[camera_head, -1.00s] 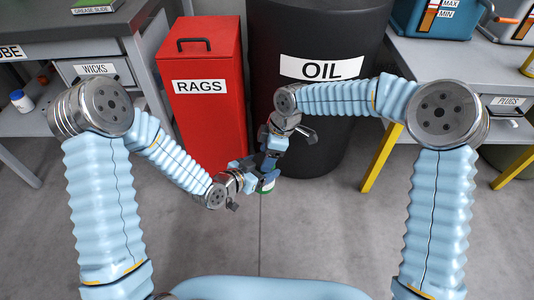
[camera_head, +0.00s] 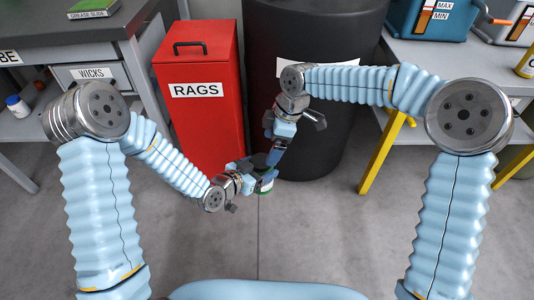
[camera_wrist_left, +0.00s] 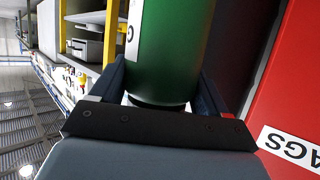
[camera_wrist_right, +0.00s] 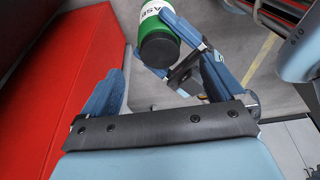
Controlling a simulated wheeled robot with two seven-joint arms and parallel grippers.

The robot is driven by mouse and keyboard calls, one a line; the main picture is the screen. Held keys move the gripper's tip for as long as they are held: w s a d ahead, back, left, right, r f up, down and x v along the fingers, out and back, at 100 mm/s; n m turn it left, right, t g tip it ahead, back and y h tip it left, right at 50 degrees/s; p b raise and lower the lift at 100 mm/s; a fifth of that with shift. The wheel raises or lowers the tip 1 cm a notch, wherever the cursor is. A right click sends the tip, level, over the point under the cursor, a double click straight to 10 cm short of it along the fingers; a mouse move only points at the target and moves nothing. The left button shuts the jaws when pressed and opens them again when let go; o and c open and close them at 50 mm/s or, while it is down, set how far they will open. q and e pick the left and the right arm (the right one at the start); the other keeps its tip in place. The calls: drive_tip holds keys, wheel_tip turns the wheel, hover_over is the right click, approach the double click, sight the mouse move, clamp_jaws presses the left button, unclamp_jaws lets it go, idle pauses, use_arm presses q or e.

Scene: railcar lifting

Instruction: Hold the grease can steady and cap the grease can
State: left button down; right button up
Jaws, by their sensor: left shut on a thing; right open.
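The grease can (camera_head: 266,188) is green with a white label and hangs above the floor in the middle of the head view. My left gripper (camera_head: 252,172) is shut around it; the can's green side fills the space between the fingers in the left wrist view (camera_wrist_left: 165,50). A black cap (camera_wrist_right: 160,49) covers the can's top in the right wrist view and looks seated, though its fit is hard to judge. The cap also shows in the head view (camera_head: 264,160). My right gripper (camera_head: 273,157) is open and empty, just above and beside the can.
A red RAGS bin (camera_head: 200,120) and a black OIL drum (camera_head: 318,130) stand close behind my grippers. A workbench (camera_head: 70,50) is at the left and a yellow-legged table (camera_head: 455,75) at the right. The floor in front is clear.

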use_arm(q)
drive_tip(key=shift+s, duration=0.1)
drive_tip(key=shift+f, duration=0.1)
use_arm(e)
drive_tip(key=v, duration=0.5)
drive_tip(key=shift+w+r, duration=0.2)
drive_tip(key=shift+r, duration=0.1)
drive_tip(key=w+d+f+m+t+y, duration=0.15)
drive_tip(key=d+f+m, duration=0.3)
drive_tip(key=f, duration=0.45)
drive_tip(key=d+f+m+t, duration=0.2)
drive_tip(key=d+f+m, duration=0.1)
drive_tip(key=f+m, duration=0.4)
drive_tip(key=s+d+f+m+g, duration=0.1)
drive_tip(key=s+f+m, duration=0.3)
drive_tip(key=s+f, duration=0.4)
drive_tip(key=s+d+f+m+g, duration=0.1)
drive_tip(key=s+f+m, duration=0.4)
drive_tip(key=s+f, duration=0.4)
drive_tip(key=s, duration=0.6)
drive_tip(key=shift+d+f+g+h, duration=0.25)
drive_tip(key=shift+d+g+h, duration=0.1)
drive_tip(key=shift+d, duration=0.05)
